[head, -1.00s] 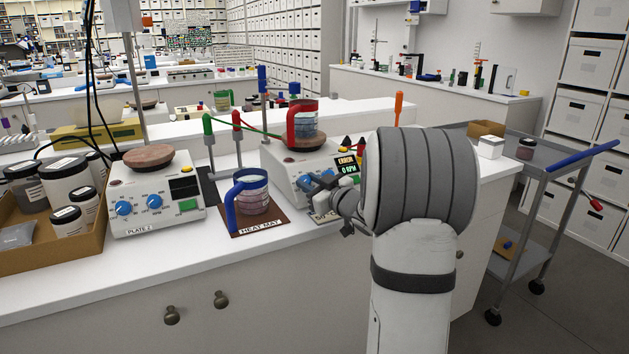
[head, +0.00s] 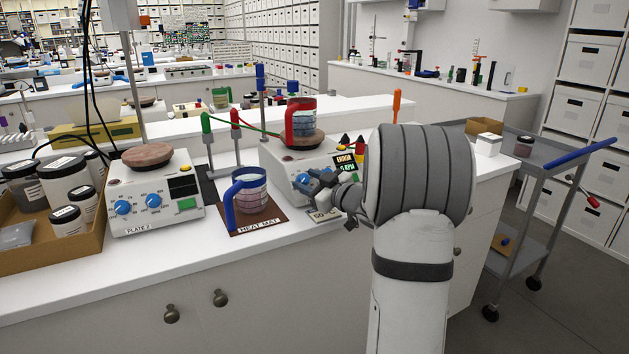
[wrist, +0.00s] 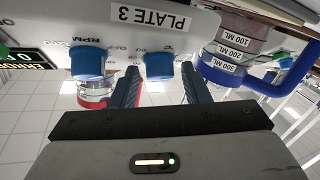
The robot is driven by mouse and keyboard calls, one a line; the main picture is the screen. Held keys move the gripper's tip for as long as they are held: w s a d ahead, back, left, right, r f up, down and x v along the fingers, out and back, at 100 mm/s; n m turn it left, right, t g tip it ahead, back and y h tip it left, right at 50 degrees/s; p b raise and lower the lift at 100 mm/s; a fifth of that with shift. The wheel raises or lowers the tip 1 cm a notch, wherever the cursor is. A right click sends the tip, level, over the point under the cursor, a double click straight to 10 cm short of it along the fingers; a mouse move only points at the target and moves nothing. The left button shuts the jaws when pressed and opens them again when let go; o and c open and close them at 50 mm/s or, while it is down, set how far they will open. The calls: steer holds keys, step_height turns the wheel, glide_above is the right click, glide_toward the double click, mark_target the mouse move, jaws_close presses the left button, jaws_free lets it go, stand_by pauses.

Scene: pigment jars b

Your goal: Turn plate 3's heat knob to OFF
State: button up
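Plate 3 (head: 276,166) is a white hotplate with a dark display reading ERROR and 0 RPM. In the wrist view its label (wrist: 153,14) is upside down. The blue heat knob (wrist: 160,66), marked °C, shows between my fingertips. The blue RPM knob (wrist: 88,62) is to its left there. My gripper (wrist: 160,80) is open, one finger on each side of the heat knob; I cannot tell if either touches it. In the head view my gripper (head: 322,184) is at the plate's front and partly hides it. The knob's pointer setting is not readable.
A red-handled beaker (head: 302,120) stands on plate 3. Plate 2 (head: 155,205) is further left. A grey cart (head: 545,165) stands at the right.

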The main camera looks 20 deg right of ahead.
steer(key=shift+o, duration=0.6)
steer(key=shift+s, duration=0.1)
steer(key=v, duration=0.7)
steer(key=shift+s+d+r, duration=0.1)
steer(key=shift+s+d, duration=0.05)
steer(key=shift+s, duration=0.15)
